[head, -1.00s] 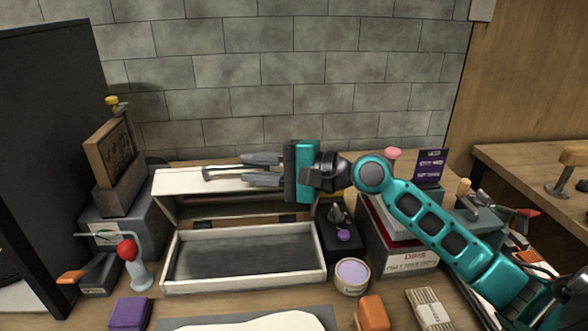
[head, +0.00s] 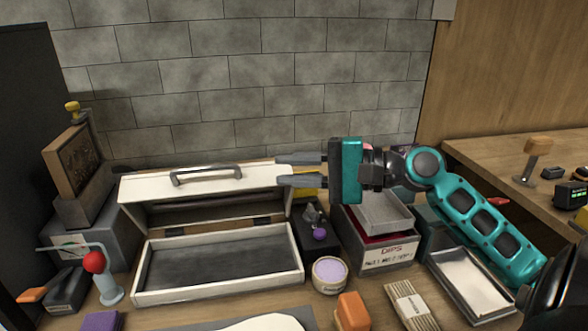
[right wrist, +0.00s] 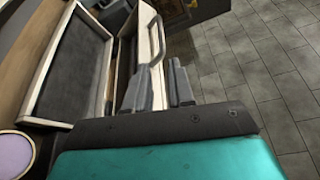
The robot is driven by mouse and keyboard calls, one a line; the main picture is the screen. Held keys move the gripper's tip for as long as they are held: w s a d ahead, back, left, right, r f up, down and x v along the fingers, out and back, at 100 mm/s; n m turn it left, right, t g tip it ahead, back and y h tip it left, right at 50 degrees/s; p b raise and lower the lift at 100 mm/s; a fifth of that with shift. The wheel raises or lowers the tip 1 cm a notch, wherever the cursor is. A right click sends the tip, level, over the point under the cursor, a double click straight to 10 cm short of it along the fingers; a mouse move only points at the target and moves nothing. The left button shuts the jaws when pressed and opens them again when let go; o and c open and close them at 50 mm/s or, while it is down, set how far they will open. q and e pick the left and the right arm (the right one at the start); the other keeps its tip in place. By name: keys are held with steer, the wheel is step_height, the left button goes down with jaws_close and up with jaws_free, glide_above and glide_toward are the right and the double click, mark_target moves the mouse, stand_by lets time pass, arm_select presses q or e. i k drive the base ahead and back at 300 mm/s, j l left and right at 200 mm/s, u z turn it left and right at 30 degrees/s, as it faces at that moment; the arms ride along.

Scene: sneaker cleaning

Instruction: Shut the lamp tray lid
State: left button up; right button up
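The lamp tray (head: 220,288) is a long white box with a dark lining, on the bench in the head view. Its white lid (head: 150,188) stands open on the hinges at the back, with a grey handle (head: 205,173) on top. My right gripper (head: 278,169) is open at the lid's right end. In the right wrist view, the lid's white edge (right wrist: 155,60) shows between the two fingers (right wrist: 160,88); I cannot tell whether they touch it. The lined tray also shows there (right wrist: 72,65). My left gripper is not in view.
A lamp-like tool with a red ball (head: 94,262) stands close at the left. The tray's inside is clear.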

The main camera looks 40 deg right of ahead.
mark_target(211, 193)
steer(key=k+j, duration=0.85)
steer(key=k+j+u, duration=0.35)
steer(key=j+u, duration=0.15)
